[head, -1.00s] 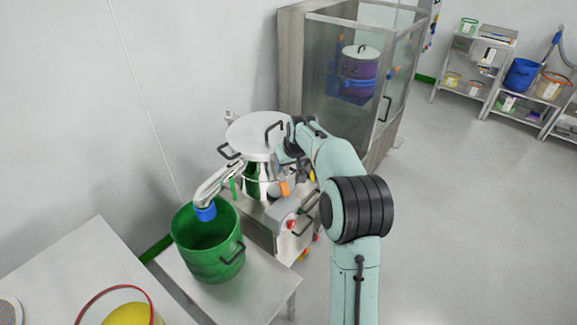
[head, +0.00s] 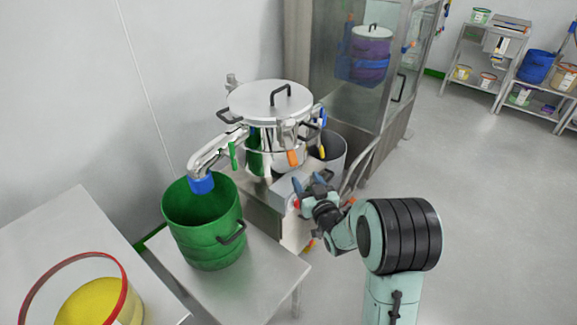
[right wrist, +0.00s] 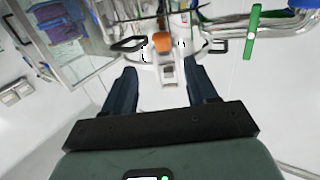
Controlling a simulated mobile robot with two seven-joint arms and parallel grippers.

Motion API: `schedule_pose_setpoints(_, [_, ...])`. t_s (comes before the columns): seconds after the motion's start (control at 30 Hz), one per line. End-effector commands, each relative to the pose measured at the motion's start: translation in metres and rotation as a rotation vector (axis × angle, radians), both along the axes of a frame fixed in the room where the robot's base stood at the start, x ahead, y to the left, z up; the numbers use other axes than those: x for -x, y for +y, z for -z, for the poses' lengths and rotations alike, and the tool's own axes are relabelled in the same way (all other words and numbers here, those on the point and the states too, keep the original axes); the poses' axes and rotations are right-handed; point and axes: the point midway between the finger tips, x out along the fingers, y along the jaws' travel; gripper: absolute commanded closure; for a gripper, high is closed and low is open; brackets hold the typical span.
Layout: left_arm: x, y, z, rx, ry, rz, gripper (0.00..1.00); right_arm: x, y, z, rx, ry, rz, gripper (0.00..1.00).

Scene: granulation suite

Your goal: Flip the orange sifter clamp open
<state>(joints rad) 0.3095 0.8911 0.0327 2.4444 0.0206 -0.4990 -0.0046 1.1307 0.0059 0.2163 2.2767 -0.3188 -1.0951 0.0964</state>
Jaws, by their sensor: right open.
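The sifter (head: 270,103) is a steel drum with a flat lid and black handles. Its orange clamp (head: 292,158) is on the front of the drum, below a metal bracket. In the right wrist view the orange clamp (right wrist: 163,46) shows ahead of and between the fingers. I cannot tell whether it is latched. My right gripper (head: 311,181) is open and empty, below and to the right of the clamp, apart from it. Its spread dark fingers show in the right wrist view (right wrist: 163,75). My left gripper is not in view.
A green clamp (head: 233,155) and a yellow one (head: 322,152) are also on the sifter. Its spout ends in a blue collar over a green bucket (head: 203,245) on a steel table. A glass cabinet (head: 320,50) stands behind. The floor at right is clear.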

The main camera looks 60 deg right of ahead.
Motion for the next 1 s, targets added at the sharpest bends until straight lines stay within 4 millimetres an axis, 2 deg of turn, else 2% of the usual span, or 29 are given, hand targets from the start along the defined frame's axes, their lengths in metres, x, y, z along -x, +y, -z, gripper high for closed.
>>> schedule_pose_setpoints(0.1, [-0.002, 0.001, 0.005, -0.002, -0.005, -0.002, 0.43, 0.001, 0.004, 0.001, 0.014, -0.028, -0.009, 0.43])
schedule_pose_setpoints(0.23, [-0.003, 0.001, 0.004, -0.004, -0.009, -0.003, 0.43, -0.009, -0.003, -0.001, 0.017, -0.033, -0.011, 0.43])
schedule_pose_setpoints(0.7, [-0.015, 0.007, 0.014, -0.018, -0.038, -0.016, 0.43, -0.082, -0.061, 0.0, 0.015, -0.032, -0.008, 0.43])
schedule_pose_setpoints(1.0, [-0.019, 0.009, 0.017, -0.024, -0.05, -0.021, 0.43, -0.102, -0.077, 0.0, 0.015, -0.03, -0.009, 0.43])
